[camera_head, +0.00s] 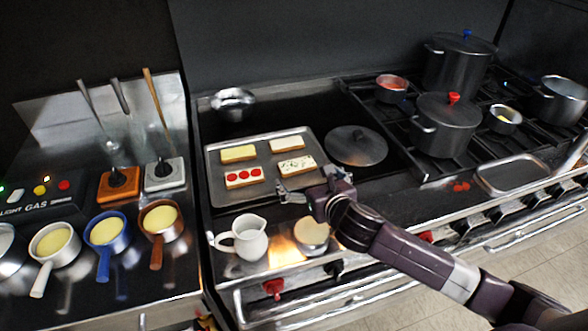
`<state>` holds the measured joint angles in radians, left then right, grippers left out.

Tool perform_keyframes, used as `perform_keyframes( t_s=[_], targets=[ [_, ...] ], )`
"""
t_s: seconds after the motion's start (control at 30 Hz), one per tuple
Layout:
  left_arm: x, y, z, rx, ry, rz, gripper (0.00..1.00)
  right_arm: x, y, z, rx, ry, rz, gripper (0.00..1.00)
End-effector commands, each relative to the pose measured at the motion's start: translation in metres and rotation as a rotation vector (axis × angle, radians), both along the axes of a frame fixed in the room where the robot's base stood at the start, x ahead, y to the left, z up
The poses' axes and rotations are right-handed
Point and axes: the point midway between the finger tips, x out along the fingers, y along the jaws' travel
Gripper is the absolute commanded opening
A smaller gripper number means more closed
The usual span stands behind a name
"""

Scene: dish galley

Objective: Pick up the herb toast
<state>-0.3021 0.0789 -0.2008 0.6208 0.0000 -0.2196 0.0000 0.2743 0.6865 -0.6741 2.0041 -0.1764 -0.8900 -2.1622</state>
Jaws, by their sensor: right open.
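The herb toast (296,165) is a pale slice with dark specks. It lies on a grey metal tray (262,158) at the tray's right front. My right gripper (284,188) is open, at the front edge of the tray, just in front of the herb toast. I cannot tell whether its fingers touch the tray. My right arm comes in from the lower right. My left gripper is not in view.
The tray also holds a toast with red slices (244,177), a yellow-topped toast (238,154) and a plain pale toast (288,144). A white jug (247,238) and a round pale-topped item (311,232) stand in front.

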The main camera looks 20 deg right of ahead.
Motion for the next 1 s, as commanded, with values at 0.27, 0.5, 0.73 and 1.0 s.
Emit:
perform_keyframes(
  t_s=[0.27, 0.5, 0.73, 1.0],
  targets=[
    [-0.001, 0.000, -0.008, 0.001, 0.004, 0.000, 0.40, 0.018, 0.001, -0.015, 0.000, -0.001, -0.001, 1.00],
    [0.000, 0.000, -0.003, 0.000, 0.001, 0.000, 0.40, 0.033, 0.000, -0.018, -0.001, -0.001, -0.002, 1.00],
    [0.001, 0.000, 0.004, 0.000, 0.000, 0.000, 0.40, 0.062, -0.003, -0.025, 0.002, 0.000, -0.002, 1.00],
    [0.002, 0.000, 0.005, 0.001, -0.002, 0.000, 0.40, 0.076, -0.001, -0.032, 0.000, 0.000, 0.000, 1.00]
  ],
)
